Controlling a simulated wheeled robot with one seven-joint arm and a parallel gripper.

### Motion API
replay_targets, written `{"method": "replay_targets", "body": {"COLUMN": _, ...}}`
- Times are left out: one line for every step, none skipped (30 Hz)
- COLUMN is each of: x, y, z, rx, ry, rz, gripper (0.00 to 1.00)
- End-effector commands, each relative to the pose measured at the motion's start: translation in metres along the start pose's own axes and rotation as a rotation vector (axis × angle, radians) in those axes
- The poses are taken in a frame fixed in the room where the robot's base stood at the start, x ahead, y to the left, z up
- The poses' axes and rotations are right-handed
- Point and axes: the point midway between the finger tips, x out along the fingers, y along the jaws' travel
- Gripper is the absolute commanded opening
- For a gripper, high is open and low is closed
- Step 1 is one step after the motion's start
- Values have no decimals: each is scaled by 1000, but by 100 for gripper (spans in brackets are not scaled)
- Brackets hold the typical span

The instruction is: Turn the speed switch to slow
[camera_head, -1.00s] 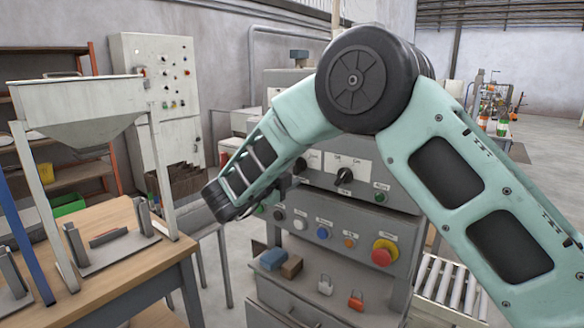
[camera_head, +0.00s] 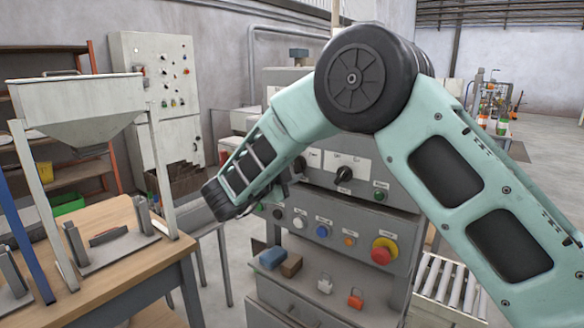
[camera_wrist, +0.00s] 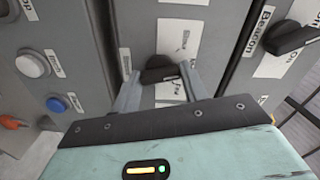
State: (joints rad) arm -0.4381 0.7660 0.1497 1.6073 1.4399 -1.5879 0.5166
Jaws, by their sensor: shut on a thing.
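The switch (camera_wrist: 160,70) is a dark rotary knob on a white label plate (camera_wrist: 180,40) of the grey machine panel in the wrist view. Small print shows above and below it, too blurred to read surely. My gripper (camera_wrist: 158,82) has a finger on each side of this knob and is shut on it.
In the wrist view a black knob labelled Beacon (camera_wrist: 290,38) is at right, and a white button (camera_wrist: 32,64) and a blue button (camera_wrist: 58,104) are at left.

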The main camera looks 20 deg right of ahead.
Motion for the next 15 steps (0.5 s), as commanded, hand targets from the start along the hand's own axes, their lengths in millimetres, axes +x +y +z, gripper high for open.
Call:
{"method": "replay_targets", "body": {"x": -1, "y": 0, "z": 0, "rx": -44, "ry": -2, "rz": 1, "gripper": 21}}
{"method": "replay_targets", "body": {"x": -1, "y": 0, "z": 0, "rx": -72, "ry": -2, "rz": 1, "gripper": 21}}
{"method": "replay_targets", "body": {"x": -1, "y": 0, "z": 0, "rx": -109, "ry": -2, "rz": 1, "gripper": 21}}
{"method": "replay_targets", "body": {"x": -1, "y": 0, "z": 0, "rx": -137, "ry": -2, "rz": 1, "gripper": 21}}
{"method": "replay_targets", "body": {"x": -1, "y": 0, "z": 0, "rx": -164, "ry": -2, "rz": 1, "gripper": 21}}
{"method": "replay_targets", "body": {"x": -1, "y": -1, "z": 0, "rx": -201, "ry": -2, "rz": 1, "gripper": 21}}
{"method": "replay_targets", "body": {"x": -1, "y": -1, "z": 0, "rx": -227, "ry": -2, "rz": 0, "gripper": 21}}
{"method": "replay_targets", "body": {"x": -1, "y": -1, "z": 0, "rx": -253, "ry": -2, "rz": 0, "gripper": 21}}
{"method": "replay_targets", "body": {"x": -1, "y": -1, "z": 0, "rx": -287, "ry": -2, "rz": 0, "gripper": 21}}
{"method": "replay_targets", "body": {"x": -1, "y": -1, "z": 0, "rx": -312, "ry": -2, "rz": 0, "gripper": 21}}
{"method": "replay_targets", "body": {"x": -1, "y": 0, "z": 0, "rx": -337, "ry": -2, "rz": 0, "gripper": 21}}
{"method": "replay_targets", "body": {"x": -1, "y": 0, "z": 0, "rx": -367, "ry": -2, "rz": 0, "gripper": 21}}
{"method": "replay_targets", "body": {"x": -1, "y": 0, "z": 0, "rx": -389, "ry": -2, "rz": 0, "gripper": 21}}
{"method": "replay_targets", "body": {"x": -1, "y": 0, "z": 0, "rx": -411, "ry": -3, "rz": 0, "gripper": 21}}
{"method": "replay_targets", "body": {"x": -1, "y": 0, "z": 0, "rx": -437, "ry": -3, "rz": 0, "gripper": 21}}
